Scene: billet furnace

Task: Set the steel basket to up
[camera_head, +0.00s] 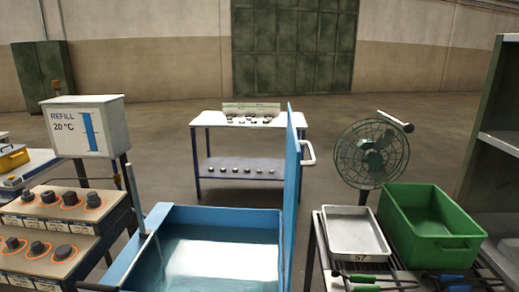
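No steel basket can be clearly made out. A blue open-topped tank (180,216) stands at the bottom centre, holding what looks like pale blue liquid. Its bottom is cut off by the frame, and I cannot tell whether a basket is inside. A tall blue panel (292,190) with a white handle (308,152) stands upright at the tank's right side. A thin upright post (136,200) stands at its left edge, with a dark bar (97,287) low beside it. My gripper is not in view.
A control panel with black knobs (55,222) and a "REFILL 20 °C" box (87,127) stand left. Right, a rack bears a grey tray (352,235) and green crate (430,222), with a fan (371,155) behind. A white-topped table (212,118) stands behind the tank amid open floor.

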